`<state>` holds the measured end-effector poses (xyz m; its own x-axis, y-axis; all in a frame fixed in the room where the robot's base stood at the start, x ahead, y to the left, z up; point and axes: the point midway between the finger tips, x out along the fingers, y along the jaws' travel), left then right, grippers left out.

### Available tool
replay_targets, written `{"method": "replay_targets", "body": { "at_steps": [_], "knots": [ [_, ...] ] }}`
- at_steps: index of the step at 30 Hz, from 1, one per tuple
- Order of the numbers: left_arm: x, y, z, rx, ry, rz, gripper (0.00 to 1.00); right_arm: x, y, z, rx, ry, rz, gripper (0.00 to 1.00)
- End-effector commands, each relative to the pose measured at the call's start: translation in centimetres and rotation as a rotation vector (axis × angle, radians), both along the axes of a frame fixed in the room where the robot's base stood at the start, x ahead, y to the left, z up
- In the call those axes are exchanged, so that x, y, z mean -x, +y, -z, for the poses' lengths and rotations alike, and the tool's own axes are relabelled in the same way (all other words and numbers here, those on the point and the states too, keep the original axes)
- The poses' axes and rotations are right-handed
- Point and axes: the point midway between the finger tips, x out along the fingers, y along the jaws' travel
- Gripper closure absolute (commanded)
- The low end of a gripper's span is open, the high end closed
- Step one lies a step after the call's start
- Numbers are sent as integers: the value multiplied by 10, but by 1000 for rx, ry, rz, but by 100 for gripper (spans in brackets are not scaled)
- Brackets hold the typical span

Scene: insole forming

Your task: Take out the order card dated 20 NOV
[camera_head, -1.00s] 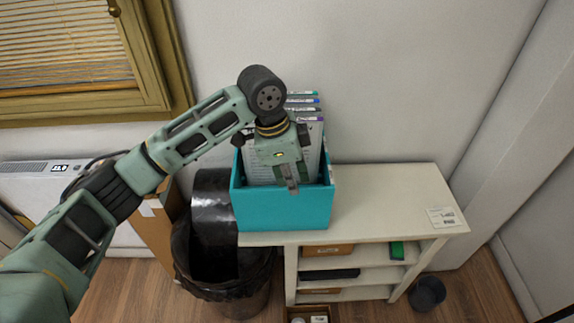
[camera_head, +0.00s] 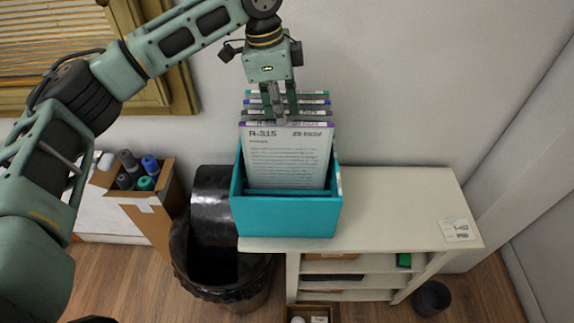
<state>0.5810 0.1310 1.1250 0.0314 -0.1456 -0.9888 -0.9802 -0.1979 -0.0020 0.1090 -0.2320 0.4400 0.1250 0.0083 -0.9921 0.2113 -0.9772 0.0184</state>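The teal box (camera_head: 285,218) stands on the white shelf's left end and holds several upright cards with coloured top strips. The front card (camera_head: 290,165) reads R-315 and has a purple top strip. Its date at the top right is too blurred to read surely. The cards behind (camera_head: 312,101) show only their top edges, so their dates are hidden. My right gripper is out of view.
A small label (camera_head: 457,230) lies on the shelf top (camera_head: 385,205), which is otherwise clear right of the box. A black bin (camera_head: 215,290) and a cardboard box with rolls (camera_head: 150,220) stand to the left. The wall is close behind.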

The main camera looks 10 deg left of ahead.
Motion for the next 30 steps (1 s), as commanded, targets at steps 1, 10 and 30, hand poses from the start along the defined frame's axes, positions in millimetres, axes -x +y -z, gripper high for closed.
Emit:
{"method": "replay_targets", "body": {
  "at_steps": [1, 10, 30],
  "knots": [
    [0, -1, 4, 0, 1, -1, 84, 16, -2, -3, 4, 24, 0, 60],
    [-1, -11, 50, 0, 8, 1, 84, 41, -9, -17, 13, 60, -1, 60],
    [-3, -11, 56, -1, 2, -1, 92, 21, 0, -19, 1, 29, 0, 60]
  ]
}}
